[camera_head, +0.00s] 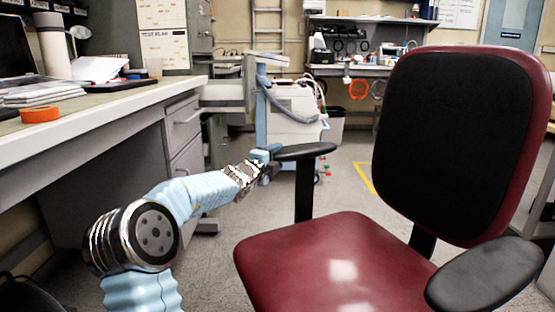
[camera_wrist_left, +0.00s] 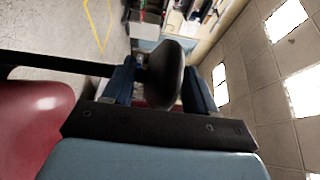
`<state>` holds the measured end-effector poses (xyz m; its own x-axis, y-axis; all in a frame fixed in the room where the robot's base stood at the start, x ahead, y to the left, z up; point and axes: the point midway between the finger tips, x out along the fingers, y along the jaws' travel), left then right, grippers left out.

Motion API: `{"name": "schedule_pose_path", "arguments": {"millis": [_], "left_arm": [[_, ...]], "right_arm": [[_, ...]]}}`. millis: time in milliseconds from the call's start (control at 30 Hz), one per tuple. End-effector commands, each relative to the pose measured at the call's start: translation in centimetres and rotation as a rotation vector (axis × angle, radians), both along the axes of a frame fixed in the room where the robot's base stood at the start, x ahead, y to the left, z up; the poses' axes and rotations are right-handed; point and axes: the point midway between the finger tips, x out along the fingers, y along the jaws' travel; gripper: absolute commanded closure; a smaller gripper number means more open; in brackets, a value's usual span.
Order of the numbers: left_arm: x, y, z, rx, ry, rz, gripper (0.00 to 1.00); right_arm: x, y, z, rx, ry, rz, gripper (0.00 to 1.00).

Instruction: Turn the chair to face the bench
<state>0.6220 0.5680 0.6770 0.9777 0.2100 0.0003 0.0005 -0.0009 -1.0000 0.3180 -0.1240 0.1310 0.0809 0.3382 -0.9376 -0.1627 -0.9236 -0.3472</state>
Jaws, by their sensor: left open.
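The red chair has its seat (camera_head: 330,260) at lower centre and its tall backrest (camera_head: 455,140) on the right, with the black panel towards me. The seat extends left from the backrest. One black armrest (camera_head: 305,151) is on the far side; the other (camera_head: 485,275) is at lower right. My left gripper (camera_head: 272,160) is at the left end of the far armrest. In the left wrist view, the armrest pad (camera_wrist_left: 167,72) lies between its open fingers; contact cannot be told. The pale-topped bench (camera_head: 130,101) runs along the left. My right gripper is not in view.
An orange tape roll (camera_head: 40,114), a laptop and papers stand on the left bench. A wheeled pale machine (camera_head: 293,115) stands behind the far armrest. Another bench with equipment is at the back wall. Grey floor is open between chair and back bench.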

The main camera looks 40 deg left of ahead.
Motion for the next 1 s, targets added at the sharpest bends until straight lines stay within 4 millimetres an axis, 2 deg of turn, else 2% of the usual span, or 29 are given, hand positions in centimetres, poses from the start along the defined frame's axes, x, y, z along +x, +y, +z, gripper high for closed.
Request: {"name": "schedule_pose_path", "arguments": {"millis": [133,433,800,1000], "left_arm": [[1.18,0.23,-0.01,0.000,0.000,0.000,0.43],[1.36,0.30,0.01,0.001,0.001,0.001,0.43],[1.34,0.29,-0.01,0.001,0.001,0.001,0.99],[1.35,0.32,0.06,0.001,0.001,0.000,1.00]], "right_arm": [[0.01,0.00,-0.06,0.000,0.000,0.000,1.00],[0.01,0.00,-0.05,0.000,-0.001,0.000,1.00],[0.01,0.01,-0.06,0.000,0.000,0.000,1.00],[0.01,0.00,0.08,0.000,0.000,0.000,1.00]]}}
